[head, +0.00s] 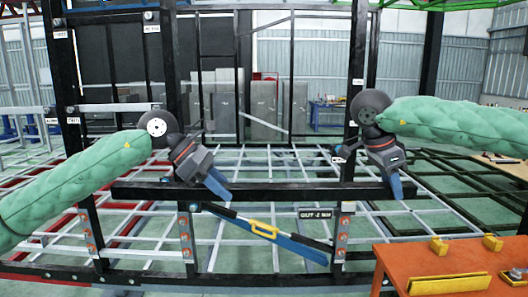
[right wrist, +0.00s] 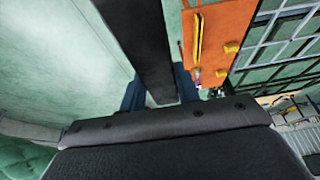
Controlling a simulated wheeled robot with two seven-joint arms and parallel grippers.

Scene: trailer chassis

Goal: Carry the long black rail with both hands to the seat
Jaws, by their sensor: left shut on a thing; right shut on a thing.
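The long black rail (head: 290,191) lies nearly level across the middle of the head view. My left gripper (head: 218,188) is shut on it left of its middle, and my right gripper (head: 394,186) is shut on it near its right end. In the right wrist view the rail (right wrist: 142,45) runs between the two blue fingers of my right gripper (right wrist: 158,92). Upright brackets with orange bolts, one left (head: 186,236) and one right (head: 343,234), stand below the rail in the picture. A label (head: 315,214) reading roughly "Rail" is between them. I cannot tell the gap between rail and brackets.
An orange table (head: 440,262) with yellow blocks stands at front right. Tall black posts (head: 355,80) rise behind the rail. A grey grid frame (head: 270,165) spreads over the floor.

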